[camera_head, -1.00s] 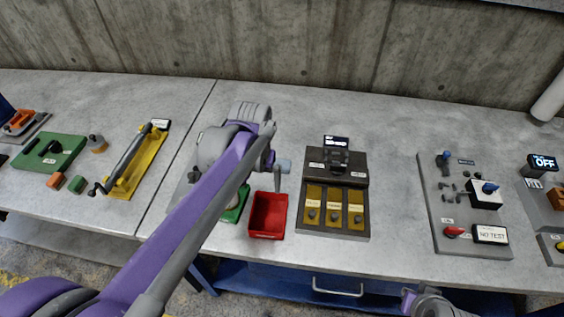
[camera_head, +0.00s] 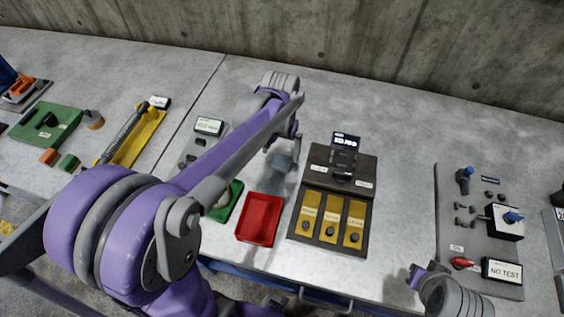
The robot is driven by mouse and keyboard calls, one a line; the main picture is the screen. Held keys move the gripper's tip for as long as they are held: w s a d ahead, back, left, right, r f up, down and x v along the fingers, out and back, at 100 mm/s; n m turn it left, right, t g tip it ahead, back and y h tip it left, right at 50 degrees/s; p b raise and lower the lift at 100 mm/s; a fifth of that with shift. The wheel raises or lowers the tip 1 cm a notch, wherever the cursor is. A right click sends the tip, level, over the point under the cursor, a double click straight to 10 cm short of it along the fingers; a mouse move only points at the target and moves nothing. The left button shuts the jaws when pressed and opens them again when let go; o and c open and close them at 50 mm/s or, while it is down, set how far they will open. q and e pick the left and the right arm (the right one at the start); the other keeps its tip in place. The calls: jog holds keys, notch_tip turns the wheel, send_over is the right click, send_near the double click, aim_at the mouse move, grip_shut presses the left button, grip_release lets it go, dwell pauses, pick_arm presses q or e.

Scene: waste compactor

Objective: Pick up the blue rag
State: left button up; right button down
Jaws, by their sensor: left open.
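My left arm reaches from the lower left over the bench. Its left gripper (camera_head: 283,160) points down above the bench, just behind the red tray (camera_head: 260,218) and left of the dark panel with yellow plates (camera_head: 333,200). It is open, with its fingers small and partly hidden by the arm. A small grey-blue patch shows at the fingers; I cannot tell whether it is the blue rag or part of the gripper. No other blue cloth can be made out.
A grey control panel (camera_head: 482,235) with a "NO TEST" display is at the right. A yellow fixture (camera_head: 140,140) and a green plate (camera_head: 48,127) are at the left. A concrete wall closes the back.

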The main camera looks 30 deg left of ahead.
aim_at(282, 162)
pick_arm(q)
jog(key=f, duration=0.4)
jog(key=shift+w+f, duration=0.15)
jog(key=shift+w, duration=0.25)
jog(key=shift+f, duration=0.55)
jog(key=c, duration=1.3)
jog(key=shift+r, duration=0.1)
notch_tip(282, 162, up, 10)
jog(key=shift+p, duration=0.3)
